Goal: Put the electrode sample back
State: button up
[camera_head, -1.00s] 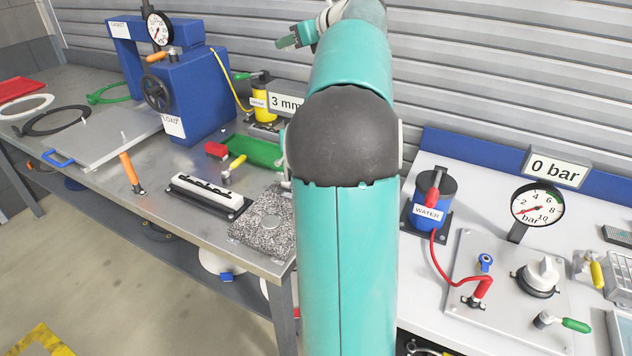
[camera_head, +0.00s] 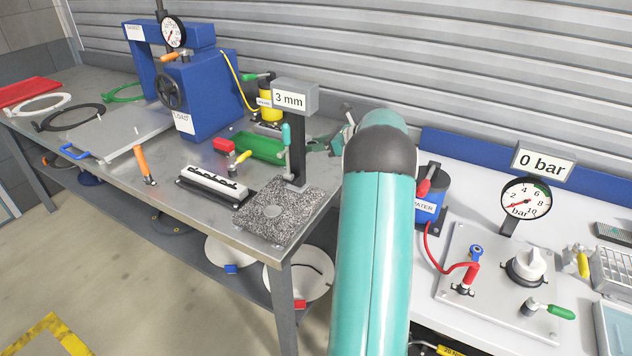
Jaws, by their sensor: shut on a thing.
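My gripper (camera_head: 322,144) shows only in part, behind and left of my teal arm, low over the back right of the left bench. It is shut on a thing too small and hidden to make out. I cannot make out the electrode sample with certainty. A thickness gauge stands left of the gripper: a speckled stone base (camera_head: 252,222), a dark post and a "3 mm" display (camera_head: 290,98). A pale round spot (camera_head: 273,211) lies on the base; whether it is a loose disc or part of the gauge I cannot tell.
My arm covers the gap between benches.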

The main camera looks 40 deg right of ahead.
aim_at(318, 178)
notch_tip(318, 178, down, 6)
jog(key=shift+w, duration=0.1)
jog(key=shift+s+f, duration=0.35)
jog(key=shift+f, duration=0.1)
jog(key=f, duration=0.2)
jog(key=shift+w+f, duration=0.35)
jog(key=shift+s+f, duration=0.2)
jog(key=shift+w, duration=0.1)
jog(key=shift+f, duration=0.15)
jog(key=o, duration=1.1)
jog(key=shift+c, duration=0.2)
